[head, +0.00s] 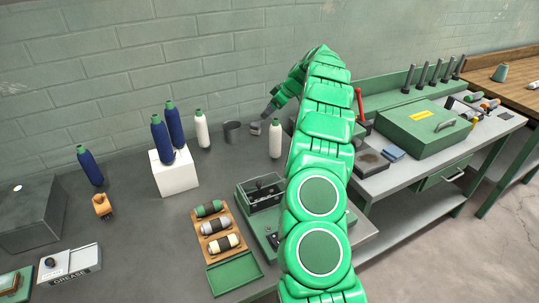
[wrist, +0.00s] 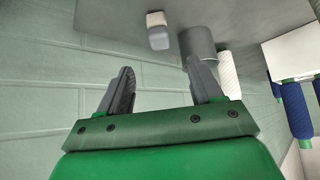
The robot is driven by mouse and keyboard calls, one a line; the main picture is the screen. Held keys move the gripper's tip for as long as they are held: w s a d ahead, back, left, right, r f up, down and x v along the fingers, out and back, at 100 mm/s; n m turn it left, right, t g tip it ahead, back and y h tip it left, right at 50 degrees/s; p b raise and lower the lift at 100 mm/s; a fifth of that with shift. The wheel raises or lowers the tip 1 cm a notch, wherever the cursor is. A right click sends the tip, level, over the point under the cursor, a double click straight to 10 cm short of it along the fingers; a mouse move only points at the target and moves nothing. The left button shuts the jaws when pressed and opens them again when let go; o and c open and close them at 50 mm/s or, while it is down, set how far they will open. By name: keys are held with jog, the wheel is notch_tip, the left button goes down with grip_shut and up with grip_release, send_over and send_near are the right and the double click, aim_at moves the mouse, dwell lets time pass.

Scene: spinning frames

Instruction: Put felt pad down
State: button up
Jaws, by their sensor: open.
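A small grey block with a pale end (head: 255,128), which may be the felt pad, rests on the grey bench near the wall, just right of a dark grey cup (head: 232,131). The block also shows in the wrist view (wrist: 158,38), beyond my fingertips and apart from them, beside the cup (wrist: 197,42). My gripper (wrist: 161,78) is open with nothing between its fingers. In the head view my gripper (head: 271,108) hangs near the wall, above and right of the block. A small blue pad (head: 393,152) lies on the right-hand bench beside a green box.
White bobbins (head: 202,130) (head: 275,140) stand either side of the cup and block. Blue bobbins (head: 162,140) stand on a white block (head: 174,174). A wooden tray (head: 204,229) of spools and a grease box (head: 70,265) are nearer. Bare bench lies in front of the cup.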

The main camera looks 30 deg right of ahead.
jog(key=s+a+r+m+g, duration=0.1)
jog(key=s+a+r, duration=0.35)
jog(key=a, duration=0.25)
jog(key=s+a+r+m+g, duration=0.1)
jog(key=s+a+r, duration=0.2)
jog(key=s+a, duration=0.4)
jog(key=s+a+r+g, duration=0.1)
jog(key=s+a+r, duration=0.3)
jog(key=a, duration=0.4)
jog(key=s+a+r+m+g+h, duration=0.1)
jog(key=s+a, duration=0.3)
jog(key=s, duration=0.5)
jog(key=s+a+r+m+g+h, duration=0.1)
jog(key=s+a, duration=0.4)
jog(key=s, duration=0.4)
jog(key=s+f+m+g+h, duration=0.1)
jog(key=s+f+m, duration=0.1)
jog(key=s, duration=1.2)
jog(key=s+d+f+m+g+h, duration=0.1)
jog(key=s+f+m+h, duration=0.1)
jog(key=s, duration=1.3)
jog(key=shift+d+f+m, duration=0.3)
jog(key=shift+f+m, duration=0.2)
